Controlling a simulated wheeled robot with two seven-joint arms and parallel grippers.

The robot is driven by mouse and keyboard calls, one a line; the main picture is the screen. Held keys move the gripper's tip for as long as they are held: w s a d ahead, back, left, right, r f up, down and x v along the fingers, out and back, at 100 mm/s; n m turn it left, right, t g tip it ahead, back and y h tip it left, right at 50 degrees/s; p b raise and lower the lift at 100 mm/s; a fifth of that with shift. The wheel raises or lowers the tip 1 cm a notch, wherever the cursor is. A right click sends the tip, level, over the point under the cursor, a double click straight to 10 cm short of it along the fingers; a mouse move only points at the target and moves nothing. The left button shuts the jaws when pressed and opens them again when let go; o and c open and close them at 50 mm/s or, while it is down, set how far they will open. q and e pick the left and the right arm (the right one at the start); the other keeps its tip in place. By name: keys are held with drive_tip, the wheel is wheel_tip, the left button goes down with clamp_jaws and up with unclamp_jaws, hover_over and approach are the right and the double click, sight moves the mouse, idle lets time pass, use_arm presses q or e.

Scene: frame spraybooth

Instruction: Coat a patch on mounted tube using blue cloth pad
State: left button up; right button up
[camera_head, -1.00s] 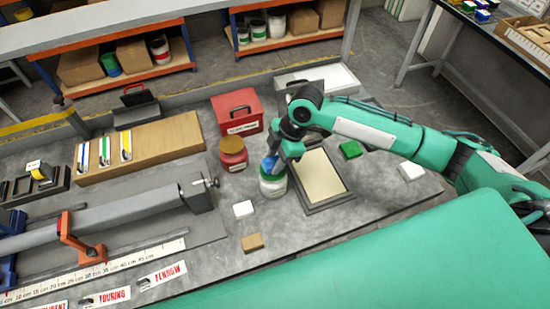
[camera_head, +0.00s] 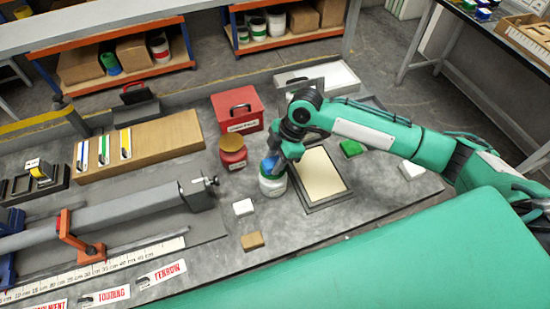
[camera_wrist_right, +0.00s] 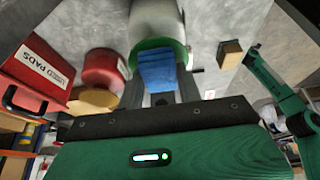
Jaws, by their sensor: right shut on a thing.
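The blue cloth pad (camera_wrist_right: 157,72) is between the fingers of my right gripper (camera_head: 273,165), which is shut on it. The pad's far end meets the green rim of a white pot (camera_head: 272,187); how deep it reaches in is hidden. The pot also shows in the right wrist view (camera_wrist_right: 158,22). The grey mounted tube (camera_head: 120,209) lies at left, held by an orange clamp (camera_head: 72,238), well apart from my right gripper. My left gripper does not show.
A red pot (camera_head: 233,158) and red used-pads box (camera_head: 238,110) stand behind the white pot. A framed panel (camera_head: 320,175) lies to its right. A white block (camera_head: 243,207) and a brown block (camera_head: 252,241) lie in front. A printed ruler (camera_head: 110,265) runs before the tube.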

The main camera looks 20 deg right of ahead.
sight(276, 160)
drive_tip(key=shift+f, duration=0.45)
idle(0.6)
drive_tip(key=shift+r, duration=0.15)
wheel_tip(276, 160, up, 7)
drive_tip(key=p, duration=0.6)
drive_tip(key=shift+p, duration=0.35)
idle(0.5)
drive_tip(key=shift+w+d+f+m+t+b, duration=0.25)
drive_tip(key=shift+f+m+t+b, duration=0.05)
drive_tip(key=shift+m+b, duration=0.4)
drive_tip(key=m+b, duration=0.1)
drive_tip(key=w+d+m+t, duration=0.1)
drive_tip(key=shift+m+b, duration=0.4)
drive_tip(key=w+d+r+m+t+h+b, duration=0.3)
drive_tip(key=m+b, duration=0.4)
drive_tip(key=m, duration=0.7)
drive_tip(key=shift+w+d+h, duration=0.25)
drive_tip(key=shift+d+h, duration=0.45)
drive_tip(key=shift+d, duration=0.15)
